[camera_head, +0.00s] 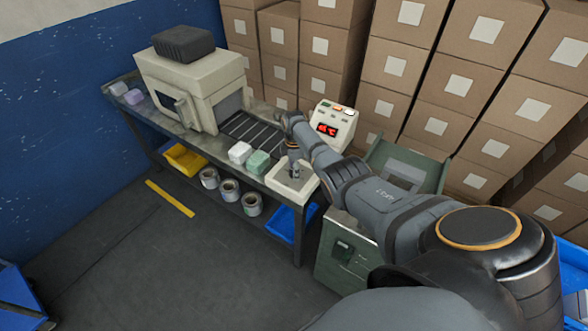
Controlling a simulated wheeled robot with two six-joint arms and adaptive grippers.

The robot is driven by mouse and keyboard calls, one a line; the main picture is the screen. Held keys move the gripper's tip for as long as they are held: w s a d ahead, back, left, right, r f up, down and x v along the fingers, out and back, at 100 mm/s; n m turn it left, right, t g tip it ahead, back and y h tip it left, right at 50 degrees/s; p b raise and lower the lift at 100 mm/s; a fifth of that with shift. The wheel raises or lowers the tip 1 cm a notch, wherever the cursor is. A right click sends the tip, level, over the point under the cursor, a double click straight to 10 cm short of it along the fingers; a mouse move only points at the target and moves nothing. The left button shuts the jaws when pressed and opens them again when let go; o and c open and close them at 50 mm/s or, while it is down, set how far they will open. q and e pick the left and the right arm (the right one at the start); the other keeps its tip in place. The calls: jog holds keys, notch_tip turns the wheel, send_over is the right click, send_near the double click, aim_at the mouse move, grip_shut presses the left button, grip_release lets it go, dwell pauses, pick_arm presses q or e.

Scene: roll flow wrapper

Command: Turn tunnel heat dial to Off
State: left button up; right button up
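The beige heat tunnel (190,82) stands on a grey bench and has a dark box-shaped unit on top. A small beige control box (342,117) with a lit red display and small buttons stands at the back right of the bench. I cannot make out a tunnel heat dial; it may be too small or hidden by my arm. My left gripper is not in view.
White and green wrapped packs (258,161) lie beside the gripper. Film rolls (229,190) and a yellow bin (184,159) sit on the lower shelf. Stacked cartons (397,65) close off the back. A green cabinet (340,255) stands right of the bench.

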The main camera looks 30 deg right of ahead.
notch_tip(320, 180, up, 12)
dwell(0.6)
